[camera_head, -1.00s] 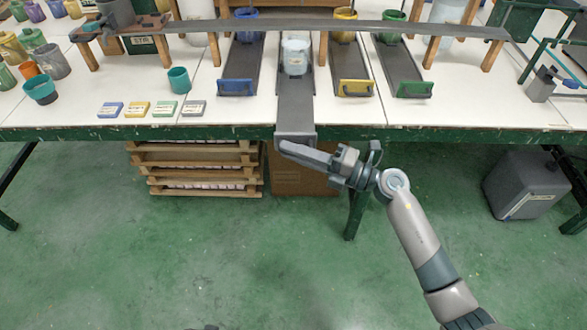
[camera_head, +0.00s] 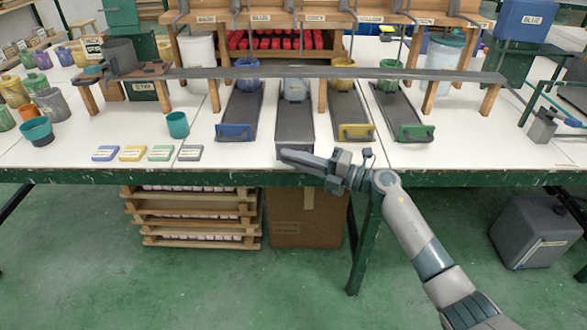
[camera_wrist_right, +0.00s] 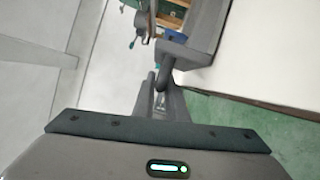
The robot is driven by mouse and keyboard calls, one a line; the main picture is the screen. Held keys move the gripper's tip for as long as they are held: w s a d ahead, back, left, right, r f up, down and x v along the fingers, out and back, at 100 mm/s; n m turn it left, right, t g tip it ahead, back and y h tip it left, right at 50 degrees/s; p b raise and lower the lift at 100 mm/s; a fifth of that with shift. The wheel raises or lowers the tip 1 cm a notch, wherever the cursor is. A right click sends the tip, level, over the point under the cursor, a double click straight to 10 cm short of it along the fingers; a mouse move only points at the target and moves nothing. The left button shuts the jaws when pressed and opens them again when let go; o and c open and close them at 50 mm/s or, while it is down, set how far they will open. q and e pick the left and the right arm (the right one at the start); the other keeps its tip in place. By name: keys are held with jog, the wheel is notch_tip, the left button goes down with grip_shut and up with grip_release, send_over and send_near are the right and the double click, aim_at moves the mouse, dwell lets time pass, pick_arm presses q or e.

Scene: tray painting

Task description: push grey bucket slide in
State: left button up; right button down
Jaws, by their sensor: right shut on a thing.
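The grey slide (camera_head: 295,122) is a dark tray on the white table, between the blue slide (camera_head: 240,110) and the yellow slide (camera_head: 350,112). Its front sits nearer the table edge than its neighbours' fronts. A pale bucket (camera_head: 295,88) stands on its back part, partly hidden by the long grey bar. My right gripper (camera_head: 290,154) is shut at the slide's front; its fingers hide most of the handle. The right wrist view shows the fingers (camera_wrist_right: 163,98) at the grey handle (camera_wrist_right: 166,76). My left gripper is out of view.
The green slide (camera_head: 402,115) stands at right. The long grey bar (camera_head: 330,73) crosses above the slides on wooden legs. Small coloured labelled blocks and a teal cup (camera_head: 177,124) lie to the left. The table's green front edge (camera_head: 200,177) is below the gripper.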

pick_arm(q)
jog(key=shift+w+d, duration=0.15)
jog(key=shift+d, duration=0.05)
pick_arm(e)
jog(key=shift+w+r, duration=0.15)
jog(key=shift+w, duration=0.1)
jog(key=c, duration=1.8)
grip_release()
jog(key=shift+s, duration=0.1)
